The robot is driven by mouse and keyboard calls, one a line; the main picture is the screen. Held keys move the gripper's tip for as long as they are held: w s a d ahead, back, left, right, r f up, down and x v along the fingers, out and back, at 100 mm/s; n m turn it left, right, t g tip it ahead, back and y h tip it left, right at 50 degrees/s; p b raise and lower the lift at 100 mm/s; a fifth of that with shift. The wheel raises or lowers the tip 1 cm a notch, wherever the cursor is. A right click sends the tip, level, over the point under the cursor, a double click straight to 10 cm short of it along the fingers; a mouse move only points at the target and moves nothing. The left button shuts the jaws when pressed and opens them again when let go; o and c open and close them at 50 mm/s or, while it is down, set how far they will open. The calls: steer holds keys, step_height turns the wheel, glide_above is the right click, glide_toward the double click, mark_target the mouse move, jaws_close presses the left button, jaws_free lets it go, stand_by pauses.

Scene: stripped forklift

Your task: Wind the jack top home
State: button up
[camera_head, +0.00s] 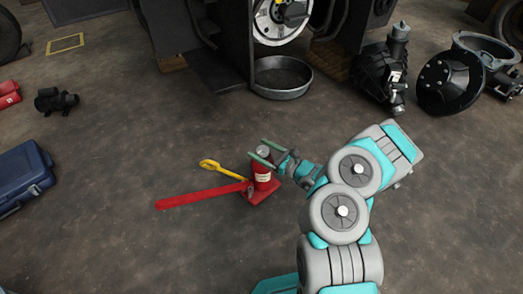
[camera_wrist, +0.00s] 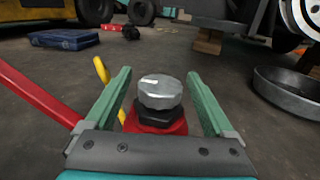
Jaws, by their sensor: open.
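The red bottle jack (camera_head: 262,181) stands upright on the floor, with a long red handle (camera_head: 200,196) reaching out to the left. Its silver, faceted top (camera_head: 264,151) sits above a dark collar. In the wrist view the jack top (camera_wrist: 160,92) is centred between the fingers, with a light mark on its upper face. My gripper (camera_head: 268,152) is open, its two green fingers on either side of the top. In the wrist view my gripper (camera_wrist: 160,100) shows a clear gap on both sides of the top. The jack's lower body is hidden there by the gripper's palm.
A yellow-handled tool (camera_head: 226,172) lies beside the jack. A round metal pan (camera_head: 282,78) sits behind it, under the forklift (camera_head: 215,50). Dark machine parts (camera_head: 385,72) lie at the back right. A blue case (camera_head: 22,178) is at far left. The floor in front is clear.

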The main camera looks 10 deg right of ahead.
steer(key=shift+p+v, duration=0.75)
steer(key=shift+v, duration=3.1)
step_height(320, 180, up, 15)
steer(key=p, duration=0.9)
glide_above(268, 154)
steer(key=v, duration=0.5)
steer(key=shift+a+r, duration=0.1)
